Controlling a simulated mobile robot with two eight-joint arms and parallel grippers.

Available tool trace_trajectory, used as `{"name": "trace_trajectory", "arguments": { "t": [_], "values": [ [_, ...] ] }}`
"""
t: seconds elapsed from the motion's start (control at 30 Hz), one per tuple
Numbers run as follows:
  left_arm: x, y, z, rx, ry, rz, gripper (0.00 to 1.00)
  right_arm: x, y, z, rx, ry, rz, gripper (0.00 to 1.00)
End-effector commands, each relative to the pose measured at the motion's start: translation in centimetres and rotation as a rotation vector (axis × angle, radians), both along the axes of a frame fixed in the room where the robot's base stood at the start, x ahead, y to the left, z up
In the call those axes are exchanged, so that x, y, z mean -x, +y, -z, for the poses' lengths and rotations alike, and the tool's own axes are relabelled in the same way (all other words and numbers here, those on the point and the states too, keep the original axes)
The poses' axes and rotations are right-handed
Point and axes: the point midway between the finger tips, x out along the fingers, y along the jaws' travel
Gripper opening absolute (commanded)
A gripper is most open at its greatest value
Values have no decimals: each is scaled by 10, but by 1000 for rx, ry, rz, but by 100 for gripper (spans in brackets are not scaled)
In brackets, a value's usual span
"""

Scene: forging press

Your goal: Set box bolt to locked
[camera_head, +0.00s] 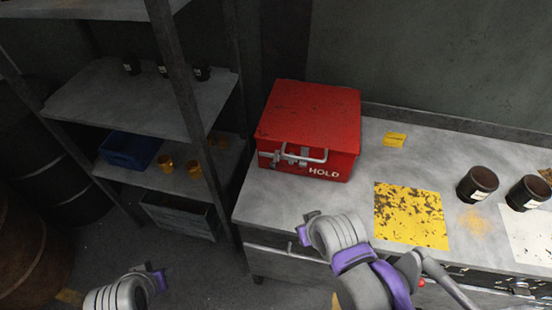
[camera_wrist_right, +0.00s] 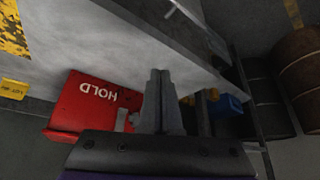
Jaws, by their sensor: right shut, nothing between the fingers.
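The red box (camera_head: 308,112) marked HOLD sits closed on the grey worktop. Its metal bolt (camera_head: 276,158) and pale handle are on the front face; I cannot tell the bolt's exact position. In the right wrist view the red box (camera_wrist_right: 85,112) appears rotated, with a pale metal piece beside the fingers. My right gripper (camera_wrist_right: 160,88) is shut and empty, in front of the box in that view. In the head view my right wrist is over the worktop's front edge, below the box.
Dark jars (camera_head: 478,184) and a yellow worn patch (camera_head: 411,214) are on the worktop to the right. A small yellow block (camera_head: 395,139) lies beside the box. A metal shelf (camera_head: 142,100) with a blue bin (camera_head: 130,150) stands left. The worktop just before the box is clear.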

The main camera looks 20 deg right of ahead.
Motion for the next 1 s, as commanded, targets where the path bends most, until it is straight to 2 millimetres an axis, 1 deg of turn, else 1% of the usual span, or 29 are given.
{"name": "trace_trajectory", "arguments": {
  "t": [0.43,0.47,0.5,0.57,0.63,0.7,0.77,0.87,0.93,1.0],
  "values": [
    [0,0,0,0,0,0,38,0,0,0,0,0,0,0],
    [0,0,0,0,0,0,38,0,0,0,0,0,0,2],
    [0,0,0,0,0,0,38,0,0,0,2,1,-2,9],
    [1,0,2,0,2,0,38,0,0,3,23,7,-23,20],
    [4,0,8,0,7,0,38,-2,-3,10,91,26,-84,32],
    [8,0,18,0,15,0,38,-6,-8,21,215,61,-196,44],
    [12,0,29,0,22,0,38,-14,-13,32,364,101,-327,44],
    [18,0,48,0,34,0,38,-35,-21,48,665,180,-579,44],
    [22,0,60,0,41,0,38,-53,-23,53,885,238,-744,44],
    [24,0,71,0,46,0,38,-73,-19,55,1107,301,-891,44]
  ]
}}
